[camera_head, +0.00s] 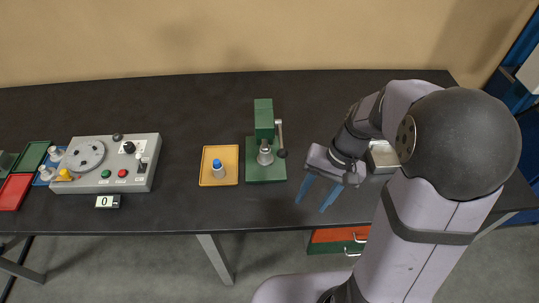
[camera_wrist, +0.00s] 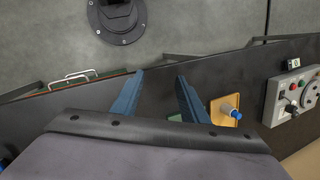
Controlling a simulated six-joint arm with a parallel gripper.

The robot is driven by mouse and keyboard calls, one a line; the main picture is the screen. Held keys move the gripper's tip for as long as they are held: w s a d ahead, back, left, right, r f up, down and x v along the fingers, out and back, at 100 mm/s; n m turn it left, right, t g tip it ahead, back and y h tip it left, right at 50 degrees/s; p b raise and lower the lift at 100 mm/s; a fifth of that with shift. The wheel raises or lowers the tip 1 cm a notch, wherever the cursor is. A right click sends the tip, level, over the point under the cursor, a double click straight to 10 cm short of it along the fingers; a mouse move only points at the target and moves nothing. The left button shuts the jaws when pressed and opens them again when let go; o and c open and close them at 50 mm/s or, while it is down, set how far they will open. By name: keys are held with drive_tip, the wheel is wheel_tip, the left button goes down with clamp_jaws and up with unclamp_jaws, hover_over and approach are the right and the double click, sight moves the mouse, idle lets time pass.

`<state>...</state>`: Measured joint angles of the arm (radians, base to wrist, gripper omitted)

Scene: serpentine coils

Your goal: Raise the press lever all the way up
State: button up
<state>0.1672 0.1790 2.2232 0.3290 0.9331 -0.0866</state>
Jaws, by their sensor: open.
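The green press (camera_head: 264,142) stands upright near the middle of the table in the head view. Its lever (camera_head: 281,139) is a grey arm on the right side with a dark knob at its lower end, and it hangs down. A grey metal part sits on the press base under the head. My gripper (camera_head: 314,199) is to the right of the press and nearer the table's front edge. Its two blue fingers are apart and hold nothing. In the wrist view the gripper (camera_wrist: 157,80) shows open, and the press is mostly hidden behind it.
A yellow tray (camera_head: 206,179) with a blue-topped part (camera_head: 218,168) lies left of the press. A grey control box (camera_head: 112,163) with buttons stands further left, beside red (camera_head: 12,192) and green trays. A pale container (camera_head: 382,157) is partly hidden behind my arm. The back of the table is clear.

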sight(284, 153)
drive_tip(key=w+d+f+m+t+y+b, duration=0.1)
drive_tip(key=w+d+m+t+y, duration=0.2)
drive_tip(key=w, duration=0.6)
drive_tip(key=w+f+m+t+y+b, duration=0.1)
drive_tip(key=w+m+y, duration=0.1)
drive_tip(key=w+y, duration=0.55)
drive_tip(key=a+n+g+y, duration=0.1)
drive_tip(key=a, duration=0.3)
drive_tip(key=s+a+r+n+y, duration=0.1)
drive_tip(key=a, duration=0.3)
drive_tip(key=s+a+r+n+g+y, duration=0.1)
drive_tip(key=a+y, duration=0.1)
drive_tip(key=a, duration=0.2)
drive_tip(key=shift+n+g+p, duration=0.3)
drive_tip(key=shift+p, duration=0.1)
drive_tip(key=shift+a+f, duration=0.1)
drive_tip(key=shift+a, duration=0.65)
clamp_jaws()
